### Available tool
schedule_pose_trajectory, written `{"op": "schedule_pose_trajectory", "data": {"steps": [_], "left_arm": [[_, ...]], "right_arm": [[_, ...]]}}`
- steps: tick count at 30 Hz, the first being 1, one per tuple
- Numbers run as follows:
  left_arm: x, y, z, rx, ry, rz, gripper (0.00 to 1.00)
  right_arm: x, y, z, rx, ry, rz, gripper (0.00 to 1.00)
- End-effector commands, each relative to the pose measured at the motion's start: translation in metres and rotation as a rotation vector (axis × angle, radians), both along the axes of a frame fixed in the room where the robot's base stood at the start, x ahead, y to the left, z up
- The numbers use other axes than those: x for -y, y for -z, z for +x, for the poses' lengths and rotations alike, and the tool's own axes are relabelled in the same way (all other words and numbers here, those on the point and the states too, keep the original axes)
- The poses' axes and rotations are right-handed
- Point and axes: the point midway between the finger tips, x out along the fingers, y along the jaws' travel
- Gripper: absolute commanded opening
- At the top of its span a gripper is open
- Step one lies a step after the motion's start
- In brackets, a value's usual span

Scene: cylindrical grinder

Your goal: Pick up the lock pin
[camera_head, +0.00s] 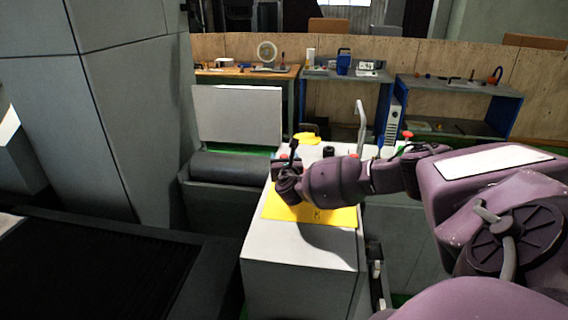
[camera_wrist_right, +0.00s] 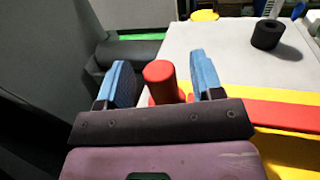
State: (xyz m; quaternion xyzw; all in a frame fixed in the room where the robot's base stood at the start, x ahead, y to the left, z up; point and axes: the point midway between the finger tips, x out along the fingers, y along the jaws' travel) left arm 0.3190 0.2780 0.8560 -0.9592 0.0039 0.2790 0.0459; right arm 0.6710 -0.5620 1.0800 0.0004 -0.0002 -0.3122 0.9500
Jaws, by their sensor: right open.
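The lock pin appears to be the red, round-topped cylinder (camera_wrist_right: 160,80) standing upright in the right wrist view. My right gripper (camera_wrist_right: 161,72) is open, with one blue-padded finger on each side of the red pin. Gaps show between the pin and both fingers, and the pin's lower part is hidden behind the gripper body. In the head view my right gripper (camera_head: 285,178) is over the left edge of the yellow plate, and the pin is mostly hidden there. My left gripper is in neither view.
The yellow plate (camera_head: 334,217) lies on a white-topped cabinet (camera_head: 297,244). A black ring (camera_wrist_right: 267,35) stands behind the plate. A yellow round part (camera_head: 306,137) is at the cabinet's back. A dark roller-like cover (camera_head: 228,167) lies left. Workbenches (camera_head: 345,76) stand far behind.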

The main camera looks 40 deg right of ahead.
Motion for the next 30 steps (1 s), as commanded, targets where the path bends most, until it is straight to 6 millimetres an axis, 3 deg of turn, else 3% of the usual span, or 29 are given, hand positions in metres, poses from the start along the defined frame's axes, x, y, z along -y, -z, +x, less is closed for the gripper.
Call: {"op": "schedule_pose_trajectory", "data": {"steps": [7, 17, 29, 30], "left_arm": [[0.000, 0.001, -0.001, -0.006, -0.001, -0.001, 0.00], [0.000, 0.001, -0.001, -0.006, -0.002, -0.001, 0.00], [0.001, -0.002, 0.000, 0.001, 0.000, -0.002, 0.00], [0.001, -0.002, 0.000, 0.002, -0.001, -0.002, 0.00]], "right_arm": [[0.013, -0.001, 0.018, 0.001, 0.001, -0.001, 0.61], [0.016, 0.000, 0.021, -0.001, 0.000, 0.000, 0.61], [0.016, 0.000, 0.021, -0.001, 0.000, -0.001, 0.02], [0.016, -0.001, 0.021, 0.000, 0.000, -0.001, 0.02]]}}
